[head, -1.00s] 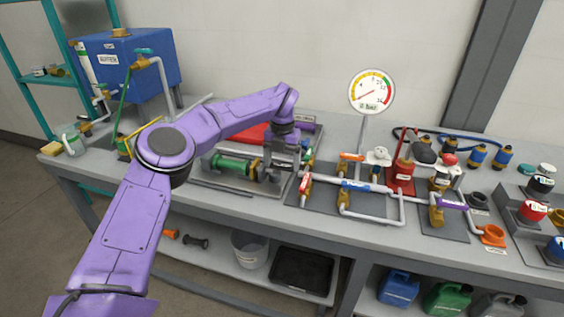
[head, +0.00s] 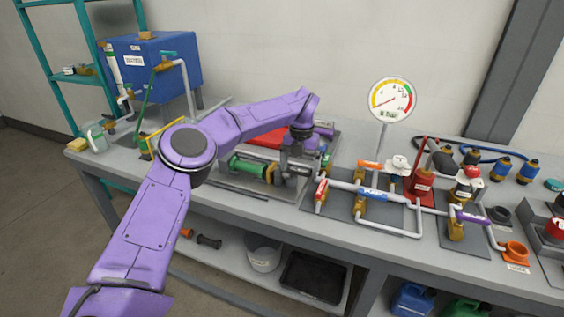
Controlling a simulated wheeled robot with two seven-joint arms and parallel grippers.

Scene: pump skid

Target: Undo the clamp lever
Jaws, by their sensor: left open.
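My left gripper (head: 297,168) points down over the right end of the pump skid (head: 240,186) and is open. The green cylinder with brass ends (head: 247,168) lies on the skid just left of the gripper. A small red-and-green fitting (head: 325,161) shows just right of the gripper. A red handle (head: 321,190) stands on the pipework right of the skid. I cannot make out for certain which part is the clamp lever; my gripper and forearm hide part of the skid. My right gripper is not in view.
A blue tank (head: 155,72) stands at the back left. The bench's front edge is mostly clear.

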